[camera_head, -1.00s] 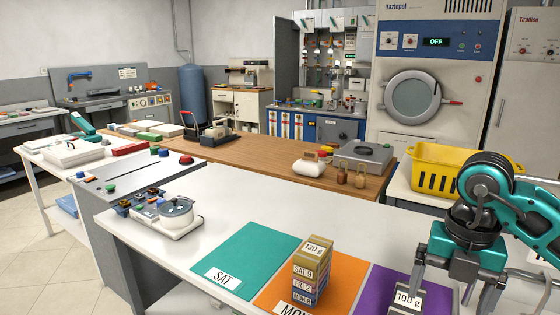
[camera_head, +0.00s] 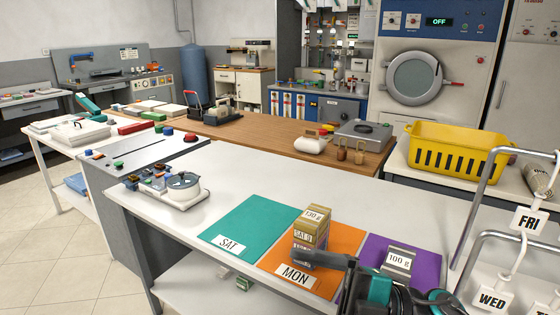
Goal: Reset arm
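The 100 g block (camera_head: 397,261) sits on the purple mat (camera_head: 428,262) with nothing gripping it. The tan stack topped by a 130 g label (camera_head: 314,222) stands on the orange mat (camera_head: 345,240) marked MON; its lower part is hidden by my arm. The teal mat (camera_head: 255,225) marked SAT is bare. My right arm, black and teal, is folded in at the bottom edge. A dark grey part of it, seemingly the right gripper (camera_head: 322,260), reaches left in front of the stack; its fingers do not show clearly. My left gripper is out of view.
A yellow basket (camera_head: 457,148) stands on the white side counter at right. Metal rails with hanging FRI (camera_head: 528,221) and WED (camera_head: 492,300) tags stand near the right edge. A scale-like device (camera_head: 182,186) sits at the counter's left end. The white counter between is clear.

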